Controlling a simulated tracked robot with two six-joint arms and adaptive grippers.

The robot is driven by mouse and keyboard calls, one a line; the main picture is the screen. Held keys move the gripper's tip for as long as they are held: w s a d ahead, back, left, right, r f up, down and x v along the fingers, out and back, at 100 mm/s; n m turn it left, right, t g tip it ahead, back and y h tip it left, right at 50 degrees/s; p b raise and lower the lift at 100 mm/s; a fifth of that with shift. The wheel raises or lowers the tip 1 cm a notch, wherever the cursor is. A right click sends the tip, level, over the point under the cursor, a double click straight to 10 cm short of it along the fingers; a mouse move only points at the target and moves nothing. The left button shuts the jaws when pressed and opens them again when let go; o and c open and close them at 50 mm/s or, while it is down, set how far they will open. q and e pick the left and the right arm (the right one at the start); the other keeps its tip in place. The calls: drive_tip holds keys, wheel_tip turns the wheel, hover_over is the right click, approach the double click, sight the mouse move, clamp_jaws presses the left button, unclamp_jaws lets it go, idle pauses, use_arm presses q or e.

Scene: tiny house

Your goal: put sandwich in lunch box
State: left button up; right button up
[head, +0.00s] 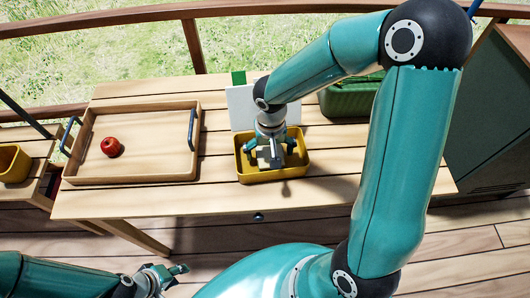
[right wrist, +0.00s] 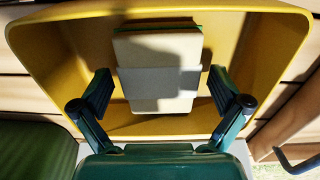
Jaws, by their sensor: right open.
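The sandwich (right wrist: 160,105), pale with a grey band around it and a green edge, is inside the yellow lunch box (right wrist: 48,75) in the right wrist view. In the head view the lunch box (head: 275,177) stands on the wooden table, with the sandwich (head: 265,160) partly hidden by my right gripper. My right gripper (head: 270,144) points down into the box. Its fingers (right wrist: 162,100) are spread on both sides of the sandwich, with gaps between. My left gripper (head: 168,275) is low at the front left, away from the table top; its opening is unclear.
A wooden tray (head: 155,170) with dark handles holds a red apple (head: 111,147) left of the lunch box. A white panel (head: 240,104) stands behind the box. A green container (head: 345,100) is at the back right. A yellow bin (head: 14,163) is far left.

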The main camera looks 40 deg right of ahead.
sight(270, 151)
drive_tip(key=shift+r, duration=0.2)
wheel_tip(270, 151, up, 12)
drive_tip(key=p, duration=0.1)
idle(0.6)
